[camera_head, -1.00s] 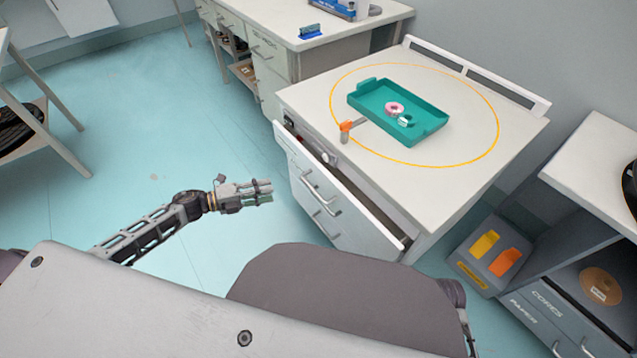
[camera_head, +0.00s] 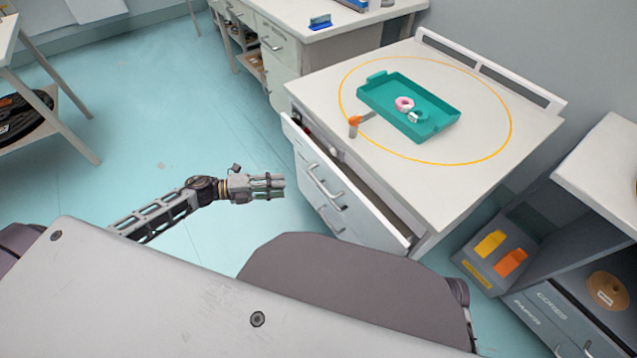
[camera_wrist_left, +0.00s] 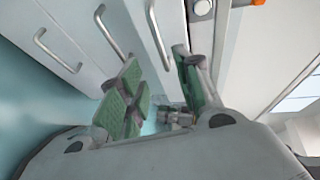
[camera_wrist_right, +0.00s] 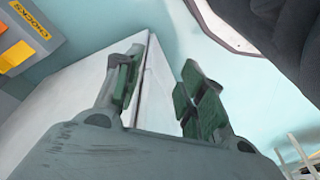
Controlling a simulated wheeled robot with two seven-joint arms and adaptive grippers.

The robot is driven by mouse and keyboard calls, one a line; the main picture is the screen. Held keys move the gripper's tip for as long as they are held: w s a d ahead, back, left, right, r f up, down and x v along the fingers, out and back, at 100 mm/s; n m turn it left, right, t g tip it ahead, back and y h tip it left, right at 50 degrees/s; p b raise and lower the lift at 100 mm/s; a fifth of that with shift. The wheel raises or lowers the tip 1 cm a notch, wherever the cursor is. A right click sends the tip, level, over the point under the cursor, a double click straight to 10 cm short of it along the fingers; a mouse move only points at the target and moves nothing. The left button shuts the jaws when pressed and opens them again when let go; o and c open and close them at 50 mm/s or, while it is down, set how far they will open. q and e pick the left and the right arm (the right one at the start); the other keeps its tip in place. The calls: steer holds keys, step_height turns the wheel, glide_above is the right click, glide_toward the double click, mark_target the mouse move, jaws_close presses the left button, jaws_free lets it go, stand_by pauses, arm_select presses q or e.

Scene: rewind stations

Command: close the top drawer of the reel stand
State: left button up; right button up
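The reel stand is a white cabinet with a pale top (camera_head: 455,180). Its top drawer (camera_head: 362,200) is partly pulled out, with a gap showing between its front and the cabinet. The drawer has a silver bar handle (camera_head: 322,182). My left gripper (camera_head: 278,187) is open and empty, apart from the drawer front and to its left in the head view. In the left wrist view, that gripper (camera_wrist_left: 155,60) points toward the drawer fronts, with a handle (camera_wrist_left: 158,35) beyond its fingertips. My right gripper (camera_wrist_right: 162,60) is open and empty, with a white cabinet face beyond it; it is hidden in the head view.
A teal tray (camera_head: 384,98) with a pink ring (camera_head: 404,103) lies on the stand inside a yellow circle. An orange-tipped part (camera_head: 354,122) is beside it. A grey bin marked "chocks" (camera_head: 480,272) stands right of the stand. Floor (camera_head: 200,120) left of the stand is clear.

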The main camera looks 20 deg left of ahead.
mark_target(319, 182)
arm_select(q)
steer(key=shift+w+d, duration=0.1)
steer(key=shift+d, duration=0.05)
steer(key=shift+b+x, duration=1.25)
steer(key=shift+x, duration=5.5)
arm_select(e)
steer(key=shift+a+r+t, duration=0.15)
steer(key=shift+a+r, duration=0.05)
steer(key=shift+r, duration=0.65)
steer(key=shift+a+r+t, duration=0.15)
steer(key=shift+r, duration=0.65)
arm_select(q)
steer(key=shift+f, duration=0.1)
steer(key=c, duration=0.6)
jaws_close()
arm_select(e)
steer(key=shift+w+r, duration=0.15)
steer(key=shift+w, duration=0.3)
